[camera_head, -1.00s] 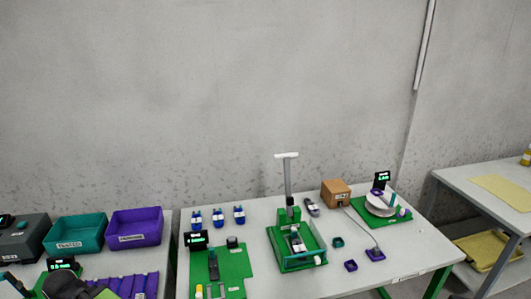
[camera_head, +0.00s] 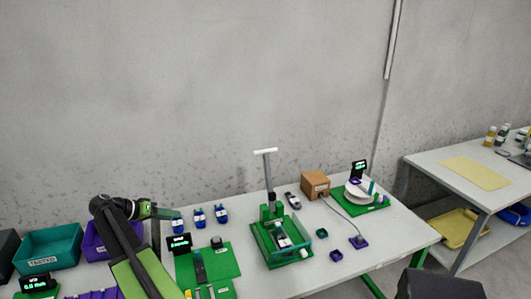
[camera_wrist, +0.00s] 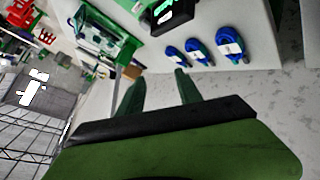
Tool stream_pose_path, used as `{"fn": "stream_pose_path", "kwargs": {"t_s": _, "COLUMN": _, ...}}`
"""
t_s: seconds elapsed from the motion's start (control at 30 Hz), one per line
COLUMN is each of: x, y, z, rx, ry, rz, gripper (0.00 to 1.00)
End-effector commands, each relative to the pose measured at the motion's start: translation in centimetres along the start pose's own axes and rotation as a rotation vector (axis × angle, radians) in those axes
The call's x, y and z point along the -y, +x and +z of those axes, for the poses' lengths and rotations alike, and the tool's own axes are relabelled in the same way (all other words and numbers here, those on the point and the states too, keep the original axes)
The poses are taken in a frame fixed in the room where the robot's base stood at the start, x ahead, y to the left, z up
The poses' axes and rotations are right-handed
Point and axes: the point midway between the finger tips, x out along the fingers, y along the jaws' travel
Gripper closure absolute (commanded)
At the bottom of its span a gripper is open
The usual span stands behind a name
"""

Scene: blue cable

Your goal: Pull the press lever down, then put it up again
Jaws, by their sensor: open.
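The press (camera_head: 281,238) stands on a green base on the table in the head view. Its lever (camera_head: 268,180) is a grey post that rises nearly upright, with a white crossbar handle (camera_head: 265,151) at the top. A grey and white part (camera_head: 282,238) lies in the press bed. My gripper (camera_head: 172,212) is at the left of the table, well left of the press and apart from the lever. In the wrist view its two green fingers (camera_wrist: 158,92) are spread with nothing between them. The press also shows at the upper left of the wrist view (camera_wrist: 100,30).
Several blue and white pieces (camera_head: 199,217) stand in a row between my gripper and the press. A green board (camera_head: 222,262) with a display lies in front. A cardboard box (camera_head: 315,184) and a white dish (camera_head: 358,191) are right of the press. Teal bin (camera_head: 52,247) at left.

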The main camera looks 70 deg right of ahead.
Motion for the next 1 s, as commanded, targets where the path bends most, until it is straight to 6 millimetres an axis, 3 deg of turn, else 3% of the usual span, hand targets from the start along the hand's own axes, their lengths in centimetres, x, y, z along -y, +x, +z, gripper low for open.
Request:
{"fn": "stream_pose_path", "kwargs": {"t_s": 0.03, "x": -2.5, "y": 3.6, "z": -5.6, "rx": -0.052, "ry": 0.154, "rz": 0.126, "gripper": 0.59}}
{"fn": "stream_pose_path", "kwargs": {"t_s": 0.1, "x": -7.0, "y": 7.3, "z": -11.1, "rx": -0.151, "ry": 0.347, "rz": 0.279, "gripper": 0.59}}
{"fn": "stream_pose_path", "kwargs": {"t_s": 0.2, "x": -12.5, "y": 10.8, "z": -16.5, "rx": -0.285, "ry": 0.545, "rz": 0.438, "gripper": 0.59}}
{"fn": "stream_pose_path", "kwargs": {"t_s": 0.3, "x": -15.9, "y": 12.5, "z": -19.3, "rx": -0.382, "ry": 0.655, "rz": 0.526, "gripper": 0.59}}
{"fn": "stream_pose_path", "kwargs": {"t_s": 0.4, "x": -17.3, "y": 13.0, "z": -20.3, "rx": -0.425, "ry": 0.697, "rz": 0.558, "gripper": 0.59}}
{"fn": "stream_pose_path", "kwargs": {"t_s": 0.67, "x": -18.6, "y": 14.5, "z": -20.5, "rx": -0.427, "ry": 0.7, "rz": 0.562, "gripper": 0.59}}
{"fn": "stream_pose_path", "kwargs": {"t_s": 1.0, "x": -23.7, "y": 20.9, "z": -22.0, "rx": -0.425, "ry": 0.699, "rz": 0.561, "gripper": 0.59}}
